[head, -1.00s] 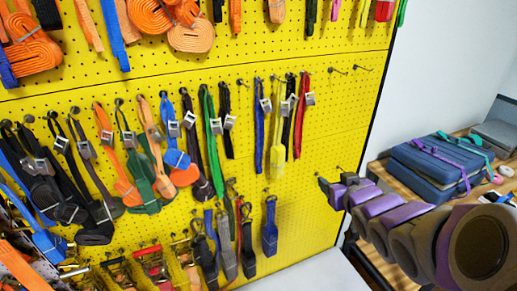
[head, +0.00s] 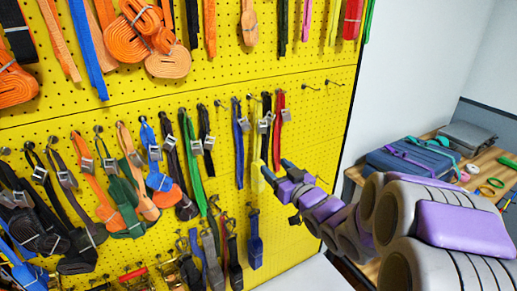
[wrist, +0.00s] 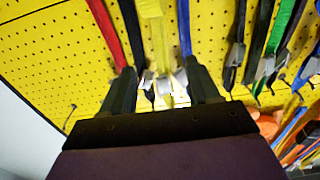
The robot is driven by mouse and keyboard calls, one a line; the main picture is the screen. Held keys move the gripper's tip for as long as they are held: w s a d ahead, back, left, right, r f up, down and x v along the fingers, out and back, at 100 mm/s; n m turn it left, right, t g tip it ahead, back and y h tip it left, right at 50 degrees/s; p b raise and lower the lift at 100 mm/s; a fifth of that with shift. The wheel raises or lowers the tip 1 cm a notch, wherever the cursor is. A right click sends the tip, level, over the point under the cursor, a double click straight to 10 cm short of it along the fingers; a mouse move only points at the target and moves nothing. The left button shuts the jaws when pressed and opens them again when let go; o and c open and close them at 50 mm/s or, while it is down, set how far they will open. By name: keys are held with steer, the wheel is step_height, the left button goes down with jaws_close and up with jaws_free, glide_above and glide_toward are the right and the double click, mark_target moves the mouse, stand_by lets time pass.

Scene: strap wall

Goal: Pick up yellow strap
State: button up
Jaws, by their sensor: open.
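The yellow strap (head: 255,185) hangs on the yellow pegboard in the head view, between a blue strap and a black one. My gripper (head: 272,170) is in front of it and covers part of it. In the wrist view the yellow strap (wrist: 158,35) runs down between the two open fingers of my gripper (wrist: 160,72), with metal buckles showing between them. A black strap (wrist: 134,35) also lies between the fingers. Whether the fingers touch any strap cannot be told.
The blue strap (head: 239,150) and red strap (head: 278,118) hang close by on either side. Other straps crowd the pegboard (head: 320,130) to the left. A wooden table with blue cases (head: 408,165) stands at the right.

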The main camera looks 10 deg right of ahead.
mark_target(258, 149)
steer(key=b+x, duration=0.1)
steer(key=x, duration=0.6)
steer(key=shift+a+f+b, duration=0.2)
steer(key=shift+a+b, duration=0.05)
steer(key=shift+b, duration=0.1)
steer(key=shift+w+d+r, duration=0.1)
steer(key=shift+w+r, duration=0.05)
steer(key=shift+w, duration=0.3)
steer(key=b+x, duration=0.1)
steer(key=x, duration=0.4)
steer(key=shift+r+b, duration=0.1)
steer(key=shift+b, duration=0.3)
steer(key=shift+w+r, duration=0.1)
steer(key=c, duration=1.1)
steer(key=shift+r, duration=0.1)
